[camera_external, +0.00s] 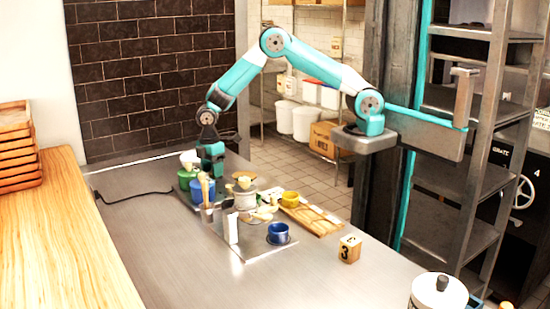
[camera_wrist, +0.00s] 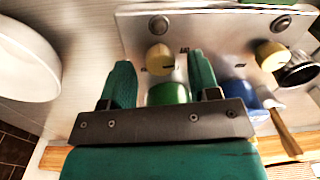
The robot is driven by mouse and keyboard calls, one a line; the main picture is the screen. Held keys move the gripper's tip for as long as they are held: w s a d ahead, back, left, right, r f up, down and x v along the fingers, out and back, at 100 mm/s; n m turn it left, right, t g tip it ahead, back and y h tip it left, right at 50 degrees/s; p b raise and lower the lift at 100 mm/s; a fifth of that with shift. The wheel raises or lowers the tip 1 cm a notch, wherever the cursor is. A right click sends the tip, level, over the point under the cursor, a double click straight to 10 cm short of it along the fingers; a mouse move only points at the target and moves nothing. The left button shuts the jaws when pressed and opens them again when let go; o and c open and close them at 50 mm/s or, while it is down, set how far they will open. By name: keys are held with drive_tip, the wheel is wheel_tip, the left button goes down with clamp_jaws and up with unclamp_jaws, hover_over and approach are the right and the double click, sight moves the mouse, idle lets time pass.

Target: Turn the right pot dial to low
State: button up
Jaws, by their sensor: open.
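Two brass-yellow dials sit on a metal panel (camera_wrist: 220,35) in the wrist view. One dial (camera_wrist: 160,58) lies between my gripper's (camera_wrist: 159,64) spread fingertips, in front of a green pot (camera_wrist: 168,94). The other dial (camera_wrist: 272,53) is off to the right, near a blue pot (camera_wrist: 240,94). My gripper is open, with nothing visibly clamped; contact with the dial cannot be told. In the external view my gripper (camera_external: 213,172) points down beside the green pot (camera_external: 187,178) and blue pot (camera_external: 197,190). The dials and their settings cannot be made out there.
A wooden utensil (camera_wrist: 284,134) leans by the blue pot. A white round object (camera_wrist: 25,60) is at the wrist view's left. The steel counter's (camera_external: 150,235) front left is clear.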

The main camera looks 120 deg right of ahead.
drive_tip(key=shift+f, duration=0.55)
drive_tip(key=c, duration=0.9)
drive_tip(key=shift+m, duration=0.3)
drive_tip(key=m+b, duration=0.1)
drive_tip(key=m, duration=0.4)
drive_tip(key=m+b, duration=0.1)
drive_tip(key=m, duration=0.5)
